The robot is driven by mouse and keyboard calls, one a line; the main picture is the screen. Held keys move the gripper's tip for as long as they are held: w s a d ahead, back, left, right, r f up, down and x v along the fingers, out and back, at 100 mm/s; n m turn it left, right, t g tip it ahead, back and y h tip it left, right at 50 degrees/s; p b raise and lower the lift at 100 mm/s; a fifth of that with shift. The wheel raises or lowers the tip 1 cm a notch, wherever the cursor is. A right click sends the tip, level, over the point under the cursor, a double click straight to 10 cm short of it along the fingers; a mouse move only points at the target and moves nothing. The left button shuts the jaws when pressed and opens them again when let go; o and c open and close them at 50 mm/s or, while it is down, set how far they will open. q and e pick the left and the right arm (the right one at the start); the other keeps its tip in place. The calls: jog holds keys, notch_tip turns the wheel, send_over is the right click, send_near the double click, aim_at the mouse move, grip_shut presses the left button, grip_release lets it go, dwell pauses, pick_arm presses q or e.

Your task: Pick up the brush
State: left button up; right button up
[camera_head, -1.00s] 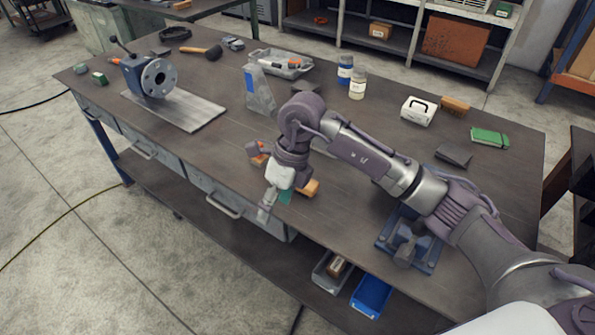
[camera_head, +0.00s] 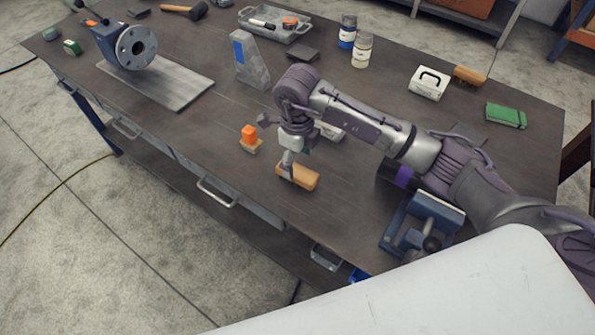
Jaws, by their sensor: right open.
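A wooden brush (camera_head: 470,75) with dark bristles lies near the back right of the workbench, behind a white box. A light-brown wooden block (camera_head: 303,177) lies near the front edge; I cannot tell whether it has bristles underneath. My right gripper (camera_head: 288,172) points down right at the left end of this block, partly covering it. Its jaws are open, and whether they touch the block is unclear. The brush at the back right is well away from the gripper. My left gripper is not in view.
An orange-topped item (camera_head: 249,135) stands just left of the gripper. A blue vise (camera_head: 422,225) sits at the front right.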

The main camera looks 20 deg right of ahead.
aim_at(295, 169)
jog(key=shift+w+a+f+p, duration=0.1)
jog(key=shift+w+f+p, duration=0.05)
jog(key=shift+f+p, duration=0.35)
jog(key=shift+w+f+p, duration=0.1)
jog(key=shift+f+p, duration=0.15)
jog(key=shift+f, duration=0.35)
jog(key=f, duration=0.2)
jog(key=f+p, duration=0.1)
jog(key=shift+w+f, duration=0.1)
jog(key=shift+w, duration=0.15)
jog(key=shift+f, duration=0.15)
jog(key=c, duration=0.5)
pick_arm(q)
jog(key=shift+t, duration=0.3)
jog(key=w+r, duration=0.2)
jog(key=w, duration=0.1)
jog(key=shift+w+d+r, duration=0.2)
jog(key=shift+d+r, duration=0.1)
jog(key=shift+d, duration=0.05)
pick_arm(e)
jog(key=c, duration=0.8)
